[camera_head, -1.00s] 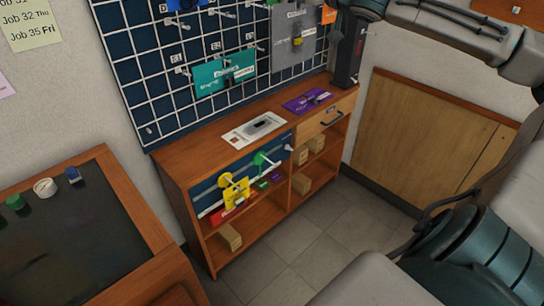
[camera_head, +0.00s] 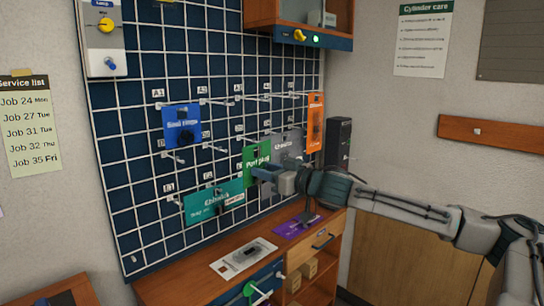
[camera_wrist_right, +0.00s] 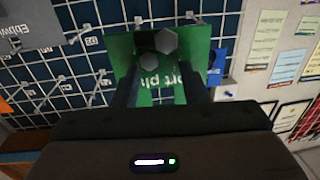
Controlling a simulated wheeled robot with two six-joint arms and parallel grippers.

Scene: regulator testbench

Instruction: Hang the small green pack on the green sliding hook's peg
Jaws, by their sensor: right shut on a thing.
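The small green pack (camera_head: 251,157), printed with white lettering, is in front of the wire grid board in the head view. My right gripper (camera_head: 266,178) is shut on it, reaching in from the right. In the right wrist view the green pack (camera_wrist_right: 160,84) stands between and beyond the fingers (camera_wrist_right: 163,88), with dark and grey hexagonal parts on it. The green sliding hook (camera_head: 250,288) shows at the bottom edge of the head view, on the cabinet front; its white peg (camera_head: 262,293) points outward and is partly cut off. My left gripper is not in view.
The grid board holds a blue pack (camera_head: 182,128), a teal pack (camera_head: 200,206), a grey pack (camera_head: 291,143) and an orange pack (camera_head: 316,120), with several bare pegs. A white card (camera_head: 232,262) and purple pack (camera_head: 290,228) lie on the cabinet top (camera_head: 180,285).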

